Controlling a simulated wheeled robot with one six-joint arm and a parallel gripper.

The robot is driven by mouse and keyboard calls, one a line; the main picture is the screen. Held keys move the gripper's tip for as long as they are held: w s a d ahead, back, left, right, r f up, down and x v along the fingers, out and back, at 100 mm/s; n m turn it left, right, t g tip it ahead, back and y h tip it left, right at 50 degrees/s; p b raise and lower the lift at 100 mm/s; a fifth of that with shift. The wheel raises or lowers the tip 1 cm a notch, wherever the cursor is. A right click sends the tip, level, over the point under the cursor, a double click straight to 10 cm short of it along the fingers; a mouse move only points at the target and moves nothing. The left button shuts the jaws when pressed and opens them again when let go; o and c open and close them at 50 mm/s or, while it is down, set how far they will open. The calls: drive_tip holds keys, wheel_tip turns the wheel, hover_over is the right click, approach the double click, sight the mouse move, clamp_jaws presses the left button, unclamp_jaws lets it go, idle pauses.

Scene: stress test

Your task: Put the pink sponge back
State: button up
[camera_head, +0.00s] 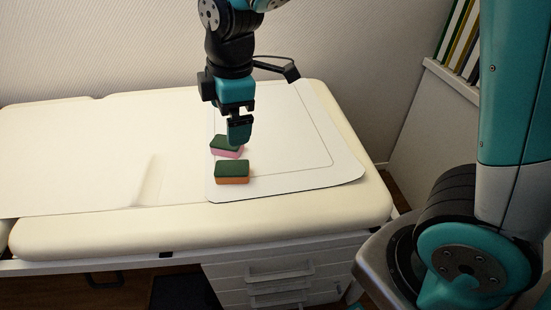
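A pink sponge (227,153) with a dark green top lies on the white mat (290,180) on the padded table. An orange sponge (233,180) with a dark green top lies just in front of it, close by. My gripper (239,141) points down at the pink sponge's right end and partly overlaps it in the picture. I cannot tell whether the gripper touches the sponge or hangs above it. The fingers are seen side-on, so the gap between them does not show.
The cream padded table (70,150) is clear to the left of the mat. White drawers (275,280) stand under its front. A shelf with several binders (461,40) is at the upper right. A textured wall (130,45) stands close behind the table.

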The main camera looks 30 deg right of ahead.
drive_tip(key=s+a+r+m+g+y, duration=0.1)
drive_tip(key=s+r+m+y, duration=0.2)
drive_tip(key=s+m, duration=0.6)
drive_tip(key=s, duration=1)
drive_tip(key=shift+r+m+g, duration=0.4)
drive_tip(key=shift+c, duration=0.2)
